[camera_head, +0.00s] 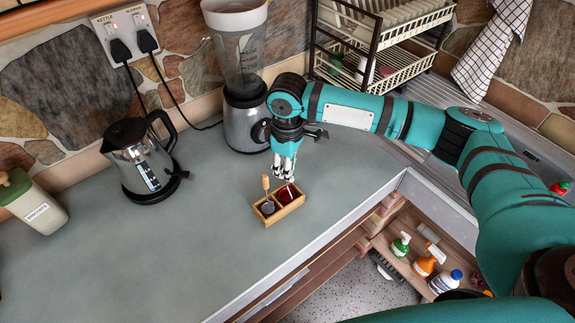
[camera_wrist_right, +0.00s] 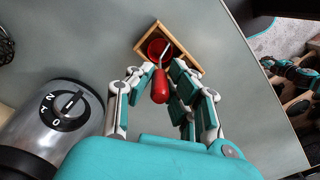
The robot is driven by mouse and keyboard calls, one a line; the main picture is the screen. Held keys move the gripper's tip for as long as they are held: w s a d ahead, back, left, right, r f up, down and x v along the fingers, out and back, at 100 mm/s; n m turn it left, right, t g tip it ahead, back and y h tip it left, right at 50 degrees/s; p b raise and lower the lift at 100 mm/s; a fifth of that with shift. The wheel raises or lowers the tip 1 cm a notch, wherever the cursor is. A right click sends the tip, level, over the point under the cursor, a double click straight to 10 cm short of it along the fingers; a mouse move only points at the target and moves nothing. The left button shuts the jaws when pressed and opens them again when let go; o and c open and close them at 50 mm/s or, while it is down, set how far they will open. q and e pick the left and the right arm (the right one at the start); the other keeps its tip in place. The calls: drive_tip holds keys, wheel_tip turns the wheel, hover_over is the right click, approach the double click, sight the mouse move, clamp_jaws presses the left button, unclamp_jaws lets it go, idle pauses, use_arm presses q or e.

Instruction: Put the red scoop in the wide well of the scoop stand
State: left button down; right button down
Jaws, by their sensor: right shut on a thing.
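The wooden scoop stand (camera_head: 292,207) sits on the grey counter near its front edge; its rim also shows in the wrist view (camera_wrist_right: 146,35). A scoop with a wooden handle (camera_head: 265,183) and dark bowl stands in its left well. The red scoop (camera_head: 287,195) shows its red bowl at the right well; I cannot tell whether it touches the bottom. My right gripper (camera_head: 284,174) is above the stand, pointing down. In the wrist view its fingers (camera_wrist_right: 158,78) are shut on the scoop's red handle (camera_wrist_right: 160,88).
A blender (camera_head: 245,110) stands close behind my right gripper. A kettle (camera_head: 142,160) and a green-lidded canister (camera_head: 33,203) stand to the left. A dish rack (camera_head: 385,60) is at the back right.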

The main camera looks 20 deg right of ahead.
drive_tip(key=c, duration=1.6)
unclamp_jaws()
drive_tip(key=o, duration=0.3)
use_arm(q)
drive_tip(key=shift+w, duration=0.65)
use_arm(e)
drive_tip(key=shift+o, duration=0.2)
use_arm(q)
drive_tip(key=shift+a, duration=0.1)
